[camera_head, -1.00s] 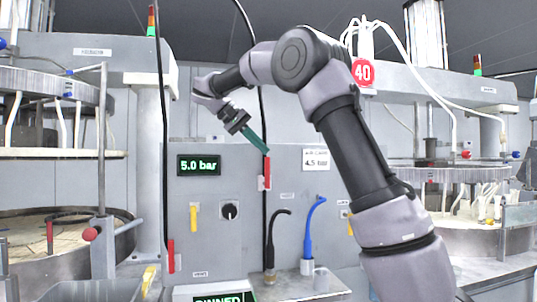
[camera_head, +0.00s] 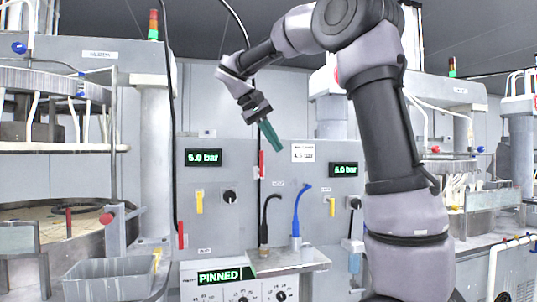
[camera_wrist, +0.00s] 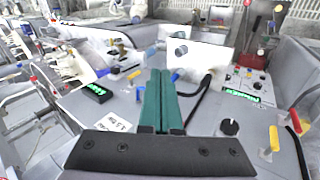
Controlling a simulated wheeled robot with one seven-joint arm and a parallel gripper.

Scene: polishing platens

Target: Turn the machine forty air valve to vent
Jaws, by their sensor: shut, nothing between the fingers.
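My gripper (camera_head: 275,147) has green fingers, shut and empty, in front of the upper grey panel (camera_head: 285,165). The fingers also show in the wrist view (camera_wrist: 160,100). The panel carries a yellow lever (camera_head: 199,201) and a black knob (camera_head: 230,196) at left, and another yellow lever (camera_head: 332,206) and black knob (camera_head: 354,203) at right. Red levers hang at mid-panel (camera_head: 262,164) and lower left (camera_head: 182,234). The fingers touch none of these. The red number sign (camera_head: 337,75) is mostly hidden by my arm. I cannot tell which handle is machine forty's air valve.
A black hose (camera_head: 265,220) and a blue hose (camera_head: 297,215) rise from the ledge (camera_head: 290,262). A "PINNED" display (camera_head: 220,276) sits below. A grey bin (camera_head: 108,278) stands at lower left. Polishing machines flank the panel. Space before the panel looks free.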

